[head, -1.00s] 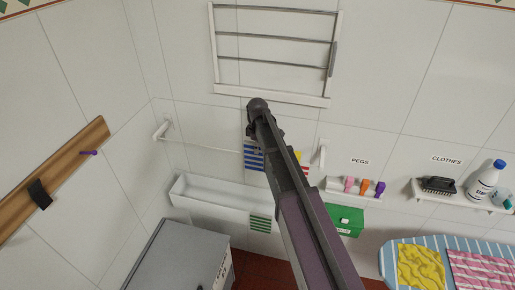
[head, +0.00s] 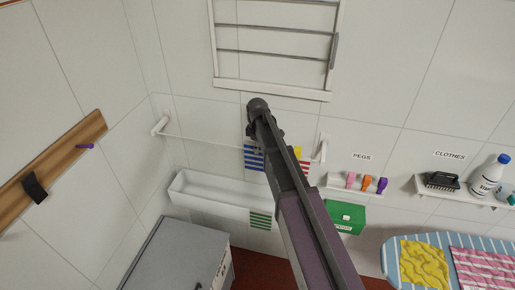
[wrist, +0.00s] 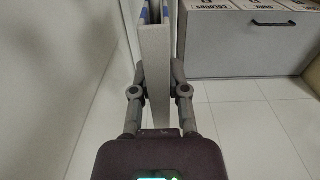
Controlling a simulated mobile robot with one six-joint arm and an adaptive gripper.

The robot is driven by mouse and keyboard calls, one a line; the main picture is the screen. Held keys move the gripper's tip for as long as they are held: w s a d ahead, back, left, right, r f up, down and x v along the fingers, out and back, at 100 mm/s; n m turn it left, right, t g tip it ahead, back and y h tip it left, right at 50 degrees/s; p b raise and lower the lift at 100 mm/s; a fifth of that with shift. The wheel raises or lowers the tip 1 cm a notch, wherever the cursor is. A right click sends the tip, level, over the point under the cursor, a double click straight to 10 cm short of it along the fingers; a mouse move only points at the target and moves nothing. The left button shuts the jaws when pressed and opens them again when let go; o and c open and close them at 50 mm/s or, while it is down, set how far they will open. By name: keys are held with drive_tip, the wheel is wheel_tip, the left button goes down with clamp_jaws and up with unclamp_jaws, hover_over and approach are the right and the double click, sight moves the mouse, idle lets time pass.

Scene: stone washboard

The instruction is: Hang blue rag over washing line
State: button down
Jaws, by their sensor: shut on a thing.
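The blue-striped rag (head: 254,158) hangs beside my gripper in the head view, partly hidden by my arm. The washing line (head: 200,140) runs across the wall between two white brackets, and the rag's top is near its height. I cannot tell whether the rag is over the line or in front of it. In the wrist view my gripper (wrist: 159,78) is shut on the pale folded cloth of the rag (wrist: 155,65), with blue stripes at its far end.
A white trough (head: 215,196) with a green-striped rag (head: 260,219) at its front stands below the line. Yellow and red-striped cloth (head: 304,166) shows right of my arm. A drying rack (head: 272,88) is above; a pegs shelf (head: 355,188) and green box (head: 345,216) are right.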

drive_tip(key=shift+f+b, duration=1.3)
drive_tip(key=shift+f, duration=0.1)
drive_tip(key=shift+f, duration=0.25)
drive_tip(key=c, duration=0.6)
unclamp_jaws()
drive_tip(key=shift+o, duration=0.2)
drive_tip(key=shift+r, duration=0.15)
wheel_tip(320, 180, up, 10)
drive_tip(key=p, duration=1)
drive_tip(key=shift+r, duration=0.25)
drive_tip(key=s+a, duration=0.2)
drive_tip(key=s, duration=0.5)
drive_tip(key=s+a, duration=0.3)
drive_tip(key=s, duration=0.5)
drive_tip(key=shift+a+f, duration=0.25)
drive_tip(key=shift+s+f, duration=0.1)
